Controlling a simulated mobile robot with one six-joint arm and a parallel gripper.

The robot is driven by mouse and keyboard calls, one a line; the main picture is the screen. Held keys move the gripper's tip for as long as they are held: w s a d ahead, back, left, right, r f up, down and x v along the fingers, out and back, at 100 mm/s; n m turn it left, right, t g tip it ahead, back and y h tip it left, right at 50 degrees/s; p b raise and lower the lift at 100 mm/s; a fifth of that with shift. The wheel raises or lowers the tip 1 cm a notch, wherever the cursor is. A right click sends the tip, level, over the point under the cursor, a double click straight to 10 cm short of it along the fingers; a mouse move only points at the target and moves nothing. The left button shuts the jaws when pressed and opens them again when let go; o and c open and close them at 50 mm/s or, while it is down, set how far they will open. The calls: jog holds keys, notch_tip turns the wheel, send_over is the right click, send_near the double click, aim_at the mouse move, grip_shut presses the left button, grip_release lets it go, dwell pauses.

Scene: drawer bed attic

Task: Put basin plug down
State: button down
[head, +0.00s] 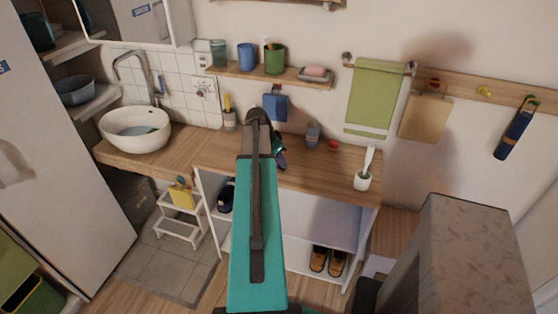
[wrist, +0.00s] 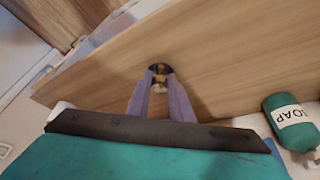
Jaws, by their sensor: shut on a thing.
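My gripper (wrist: 160,72) is shut on a small dark, round thing with a pale part, which I take to be the basin plug (wrist: 159,68). It sits between the two fingertips in the wrist view, over the wooden counter (wrist: 225,50). I cannot tell whether it touches the wood. In the head view my arm reaches to the back of the counter (head: 310,172), and the plug cannot be made out there. The white basin (head: 135,138) stands on the counter's left part, apart from my gripper.
A teal soap bottle (wrist: 290,122) lies right of my fingers in the wrist view. A white cup with a brush (head: 362,180) stands near the counter's right end. A small red thing (head: 333,146) lies at the back. A shelf (head: 255,75) hangs above. Bare wood lies right of my arm.

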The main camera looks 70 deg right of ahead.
jog(key=shift+f, duration=0.15)
jog(key=c, duration=1.6)
grip_release()
jog(key=shift+r, duration=0.25)
jog(key=shift+b+v, duration=1.35)
jog(key=shift+v, duration=4.55)
jog(key=shift+w+a+f, duration=0.1)
jog(key=shift+w, duration=0.05)
